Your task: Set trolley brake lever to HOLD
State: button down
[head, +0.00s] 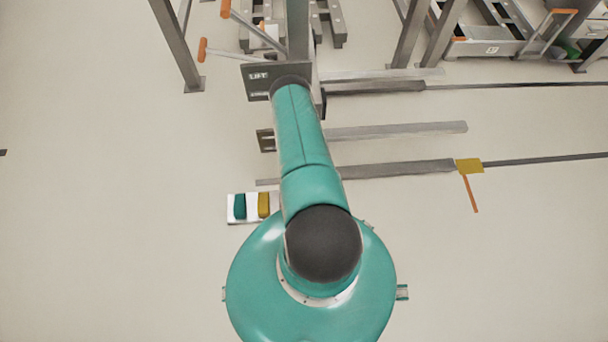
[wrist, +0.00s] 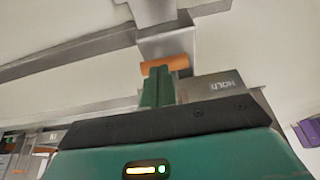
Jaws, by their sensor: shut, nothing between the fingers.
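The brake lever's orange grip (wrist: 165,65) shows in the wrist view, just beyond my fingertips. A grey plate marked HOLD (wrist: 215,86) sits to its right, its lettering upside down. My gripper (wrist: 158,82) is shut and empty, with its green fingers right at the orange grip; I cannot tell whether they touch it. The lever's lower part is hidden behind my fingers. In the head view my gripper is not visible, and I cannot make out the HOLD plate there.
A dark panel marked LIFT (head: 258,80) stands at the arm's far end, with orange-tipped handles (head: 202,50) beside it. Metal rails (head: 400,168) run right, one with a yellow block (head: 468,166). Teal and yellow pieces sit on a white plate (head: 230,208).

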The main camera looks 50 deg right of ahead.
jog(key=s+a+v, duration=0.1)
jog(key=v, duration=0.7)
jog(key=shift+a, duration=0.3)
jog(key=shift+s+f, duration=0.1)
